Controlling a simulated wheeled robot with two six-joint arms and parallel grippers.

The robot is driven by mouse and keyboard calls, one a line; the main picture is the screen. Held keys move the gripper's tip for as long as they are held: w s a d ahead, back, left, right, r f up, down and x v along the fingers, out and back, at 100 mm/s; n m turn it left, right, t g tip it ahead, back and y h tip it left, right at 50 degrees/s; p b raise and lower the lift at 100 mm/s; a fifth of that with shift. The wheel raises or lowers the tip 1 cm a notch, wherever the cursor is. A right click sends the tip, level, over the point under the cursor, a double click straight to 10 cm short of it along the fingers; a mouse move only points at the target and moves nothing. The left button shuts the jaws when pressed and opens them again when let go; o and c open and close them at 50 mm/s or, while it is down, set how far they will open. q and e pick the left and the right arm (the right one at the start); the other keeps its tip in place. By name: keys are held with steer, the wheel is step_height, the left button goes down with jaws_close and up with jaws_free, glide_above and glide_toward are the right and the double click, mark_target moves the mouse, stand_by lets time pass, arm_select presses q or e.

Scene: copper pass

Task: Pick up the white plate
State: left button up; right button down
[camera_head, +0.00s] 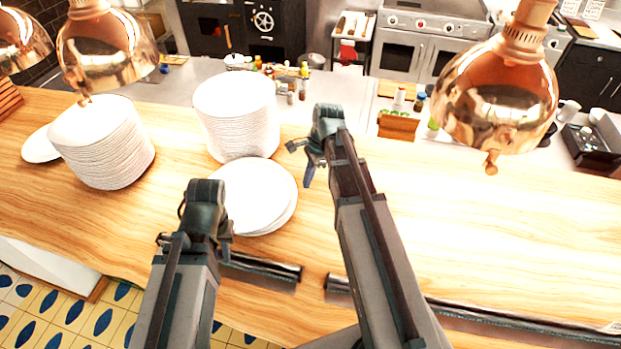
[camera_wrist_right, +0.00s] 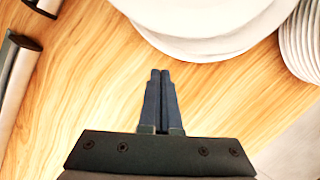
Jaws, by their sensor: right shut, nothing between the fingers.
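A low stack of white plates (camera_head: 262,190) lies on the wooden counter between my two arms, its top plate flat. In the right wrist view the rims of these plates (camera_wrist_right: 205,45) show just beyond the fingertips. My right gripper (camera_head: 309,172) is beside the stack's right edge, apart from it. Its two fingers (camera_wrist_right: 160,73) are together and empty. My left gripper (camera_head: 195,243) is at the stack's left front side and covers part of its edge. Its fingers are mostly hidden by the wrist, so its opening is unclear.
A tall plate stack (camera_head: 240,125) stands right behind the low one. Another tall stack (camera_head: 105,150) and a flat plate (camera_head: 40,146) are at the left. Copper lamps (camera_head: 500,95) hang over the counter. A dark rail (camera_head: 260,268) runs along the front. The counter (camera_head: 470,230) is clear at right.

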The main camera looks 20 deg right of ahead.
mark_target(284, 190)
steer(key=shift+a+r, duration=0.1)
steer(key=shift+a, duration=1.85)
steer(key=shift+a, duration=1.4)
steer(key=shift+w, duration=0.1)
steer(key=shift+d, duration=0.1)
steer(key=d+r+p, duration=0.6)
steer(key=r+p, duration=0.3)
steer(key=p, duration=0.1)
steer(key=shift+d+r, duration=0.2)
steer(key=shift+r, duration=0.15)
